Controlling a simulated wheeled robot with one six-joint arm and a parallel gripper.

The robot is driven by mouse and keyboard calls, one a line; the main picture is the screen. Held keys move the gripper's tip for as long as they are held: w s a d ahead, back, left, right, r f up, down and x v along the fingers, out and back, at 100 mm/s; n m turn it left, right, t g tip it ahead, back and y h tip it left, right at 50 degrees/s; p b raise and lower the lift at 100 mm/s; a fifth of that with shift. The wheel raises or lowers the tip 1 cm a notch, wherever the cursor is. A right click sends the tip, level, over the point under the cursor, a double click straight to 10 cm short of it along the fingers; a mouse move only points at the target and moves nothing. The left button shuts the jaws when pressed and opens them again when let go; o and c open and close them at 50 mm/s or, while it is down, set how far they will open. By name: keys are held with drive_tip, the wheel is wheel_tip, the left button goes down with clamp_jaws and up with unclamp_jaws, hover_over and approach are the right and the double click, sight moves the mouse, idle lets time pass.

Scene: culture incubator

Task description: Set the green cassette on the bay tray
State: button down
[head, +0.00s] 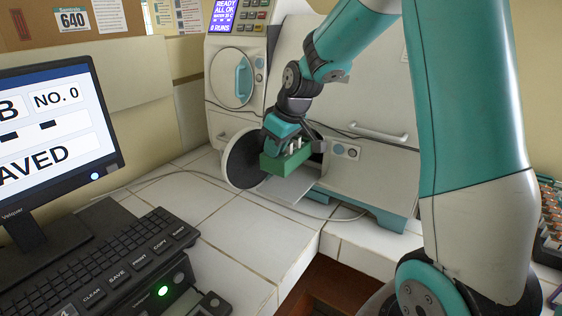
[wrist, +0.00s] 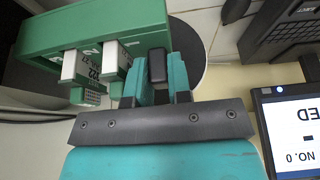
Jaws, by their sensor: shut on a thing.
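The green cassette (head: 285,162) is in my gripper (head: 283,143), in front of the incubator's open lower bay. The cassette also shows in the wrist view (wrist: 95,32), with white labelled pieces standing in it. In the wrist view my gripper (wrist: 157,68) has its teal fingers closed about a dark upright grip at the cassette's side. The pale bay tray (head: 291,190) sticks out of the bay, below the cassette in the head view. I cannot tell whether the cassette touches the tray. The cassette hides part of the tray and the bay opening.
A round dark door (head: 241,160) stands open left of the cassette. The incubator (head: 368,162) rises behind, with a closed round door (head: 231,78) higher up. A monitor (head: 52,140) and keyboard (head: 110,255) are at the left. The tiled counter (head: 235,215) in front is mostly clear.

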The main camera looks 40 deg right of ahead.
drive_tip(key=shift+w+d, duration=0.35)
drive_tip(key=shift+d, duration=0.55)
drive_tip(key=shift+d+f+p, duration=0.15)
drive_tip(key=shift+f+p, duration=0.1)
drive_tip(key=shift+p, duration=0.05)
wheel_tip(320, 180, down, 6)
drive_tip(key=shift+r+p, duration=0.1)
drive_tip(key=shift+p, duration=0.6)
drive_tip(key=shift+w+d+f, duration=0.1)
drive_tip(key=shift+f, duration=0.25)
drive_tip(key=shift+f, duration=0.1)
drive_tip(key=c, duration=1.1)
unclamp_jaws()
drive_tip(key=shift+o, duration=0.2)
